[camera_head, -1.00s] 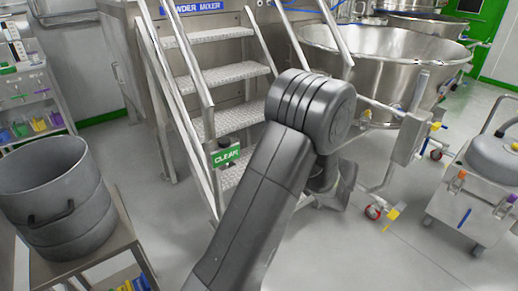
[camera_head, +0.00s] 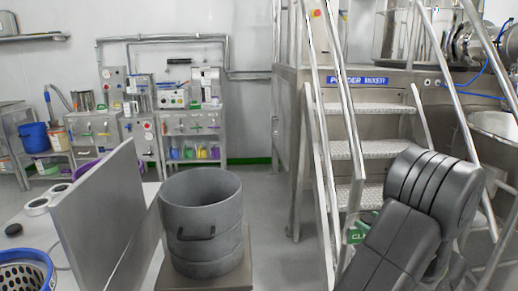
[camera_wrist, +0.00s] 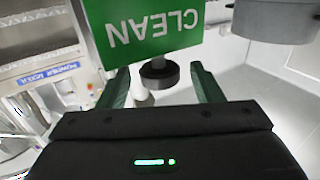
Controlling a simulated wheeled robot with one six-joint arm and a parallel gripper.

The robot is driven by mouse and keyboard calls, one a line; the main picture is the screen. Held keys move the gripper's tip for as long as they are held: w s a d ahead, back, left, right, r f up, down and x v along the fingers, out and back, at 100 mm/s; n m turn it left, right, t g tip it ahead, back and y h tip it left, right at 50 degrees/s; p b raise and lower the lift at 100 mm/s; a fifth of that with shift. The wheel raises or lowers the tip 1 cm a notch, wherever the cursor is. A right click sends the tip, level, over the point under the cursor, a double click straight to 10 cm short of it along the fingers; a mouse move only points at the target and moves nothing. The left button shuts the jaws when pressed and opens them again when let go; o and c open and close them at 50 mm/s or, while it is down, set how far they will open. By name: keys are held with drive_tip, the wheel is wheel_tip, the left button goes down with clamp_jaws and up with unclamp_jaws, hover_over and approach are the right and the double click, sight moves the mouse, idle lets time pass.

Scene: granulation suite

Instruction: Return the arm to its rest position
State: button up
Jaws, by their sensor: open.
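My gripper (camera_wrist: 160,72) is open in the wrist view, its two dark green fingers spread apart. A green CLEAN sign (camera_wrist: 150,28) appears upside down just beyond the fingertips. A round black knob-like piece (camera_wrist: 159,74) below the sign shows between the fingers, with gaps on both sides. In the head view my arm (camera_head: 405,225) is bent in front of the stairs at the right, and it hides my gripper. Part of the CLEAN sign (camera_head: 357,229) shows beside the arm at the stair rail.
Metal stairs (camera_head: 372,149) of the powder mixer stand behind my arm. A grey drum (camera_head: 201,225) stands on a small table at centre, beside an upright grey panel (camera_head: 98,225). A blue-rimmed basket (camera_head: 25,254) is at lower left. Clear floor (camera_head: 270,215) lies between drum and stairs.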

idle(0.4)
drive_tip(key=p+v, duration=0.2)
drive_tip(key=v, duration=1.1)
drive_tip(key=b+x, duration=0.2)
drive_tip(key=x, duration=1)
drive_tip(key=shift+w+a, duration=0.25)
drive_tip(key=shift+w, duration=0.05)
drive_tip(key=shift+w+a+f+b, duration=0.1)
drive_tip(key=shift+w+f+b, duration=0.1)
drive_tip(key=shift+b, duration=0.2)
drive_tip(key=shift+s+a+m+t+h+b, duration=0.15)
drive_tip(key=shift+m+t+h+b, duration=0.55)
drive_tip(key=shift+h, duration=0.4)
drive_tip(key=m+t+h+b, duration=0.1)
drive_tip(key=m+h+b, duration=0.2)
drive_tip(key=h, duration=0.1)
drive_tip(key=shift+a+h+b, duration=0.15)
drive_tip(key=shift+h+b, duration=0.15)
drive_tip(key=shift+a+r+m+h+b, duration=0.15)
drive_tip(key=shift+m+h+b, duration=0.85)
drive_tip(key=shift+h, duration=0.65)
drive_tip(key=shift+a+m+h+b, duration=0.15)
drive_tip(key=shift+m+h+b, duration=0.65)
drive_tip(key=shift+m+h, duration=0.65)
drive_tip(key=shift+r+m+h, duration=0.1)
drive_tip(key=shift+m+h, duration=0.15)
drive_tip(key=shift+h, duration=0.65)
drive_tip(key=shift+a+r+m+g+h+p, duration=0.1)
drive_tip(key=shift+m+g+h+p, duration=0.7)
drive_tip(key=shift+h, duration=0.5)
